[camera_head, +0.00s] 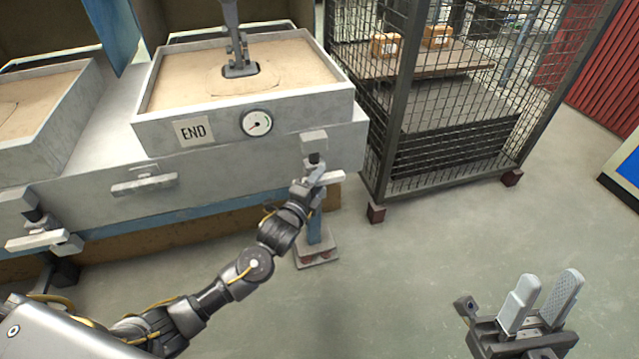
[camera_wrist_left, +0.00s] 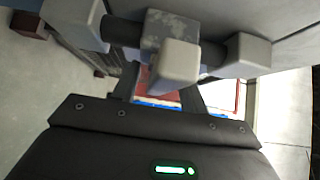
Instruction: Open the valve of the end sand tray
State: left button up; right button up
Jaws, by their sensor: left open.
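The end sand tray (camera_head: 160,128) is a grey box of sand with an "END" plate and a round gauge on its front. Its valve (camera_head: 313,140) is at the right front corner, with a dark stem and a pale bar handle (camera_head: 330,178). My left gripper (camera_head: 318,180) is at that handle. In the left wrist view the valve's grey blocks and dark pipe (camera_wrist_left: 208,50) cross just beyond the open left fingers (camera_wrist_left: 170,92); I cannot tell whether they touch. My right gripper (camera_head: 540,300) is open and empty, far right of the valve.
A wire cage (camera_head: 470,130) with small boxes stands right of the tray. A second sand tray (camera_head: 45,125) with its own valve (camera_head: 40,238) is at the left. A drawer-like handle (camera_head: 143,182) is on the cabinet front.

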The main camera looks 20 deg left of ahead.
pick_arm(q)
jog(key=shift+w, duration=0.3)
grip_shut()
